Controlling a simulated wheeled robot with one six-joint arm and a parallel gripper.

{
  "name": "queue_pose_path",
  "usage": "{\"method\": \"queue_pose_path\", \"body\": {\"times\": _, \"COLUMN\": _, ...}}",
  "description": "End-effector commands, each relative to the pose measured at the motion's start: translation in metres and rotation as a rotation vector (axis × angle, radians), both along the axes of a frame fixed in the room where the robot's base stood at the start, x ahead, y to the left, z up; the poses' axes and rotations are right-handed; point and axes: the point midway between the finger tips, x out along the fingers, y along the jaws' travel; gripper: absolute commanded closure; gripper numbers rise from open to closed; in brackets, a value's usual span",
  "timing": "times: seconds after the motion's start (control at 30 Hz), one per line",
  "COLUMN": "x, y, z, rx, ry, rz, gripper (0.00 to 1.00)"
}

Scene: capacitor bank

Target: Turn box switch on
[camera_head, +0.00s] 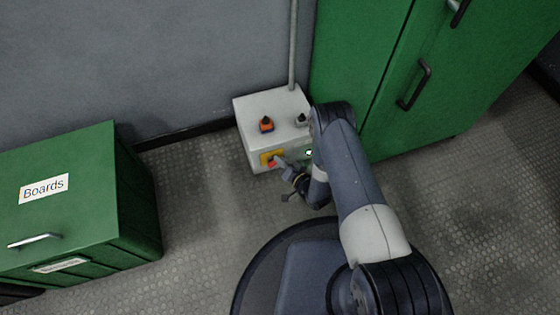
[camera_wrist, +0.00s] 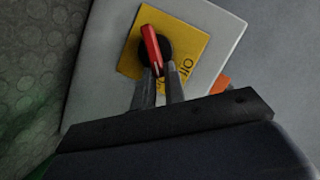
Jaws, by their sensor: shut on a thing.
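A pale grey switch box (camera_head: 250,107) stands low against the wall. Its front bears a yellow plate (camera_head: 265,156) with a red switch handle (camera_head: 272,163). In the wrist view the red handle (camera_wrist: 152,45) sits on a round black base on the yellow plate (camera_wrist: 192,45), which has black marks. My gripper (camera_head: 280,164) reaches the front of the box. In the wrist view my gripper's fingers (camera_wrist: 160,76) are shut on the lower end of the red handle. The handle's lower tip is partly hidden between the fingers.
On the box top are an orange and black switch (camera_head: 266,125) and a dark knob (camera_head: 302,119). A green light (camera_head: 309,153) glows on its front. A green cabinet (camera_head: 350,60) stands right, a green Boards cabinet (camera_head: 85,190) left. Floor between is clear.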

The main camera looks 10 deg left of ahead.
Motion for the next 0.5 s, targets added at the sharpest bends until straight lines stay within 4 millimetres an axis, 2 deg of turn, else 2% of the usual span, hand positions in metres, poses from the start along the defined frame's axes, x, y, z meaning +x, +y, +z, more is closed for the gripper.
{"method": "queue_pose_path", "body": {"times": 0.2, "x": 0.0044, "y": -0.0018, "z": -0.0025, "rx": 0.106, "ry": 0.057, "rz": -0.003, "gripper": 1.0}}
{"method": "queue_pose_path", "body": {"times": 0.5, "x": 0.0055, "y": -0.0028, "z": -0.0043, "rx": 0.173, "ry": 0.099, "rz": -0.004, "gripper": 1.0}}
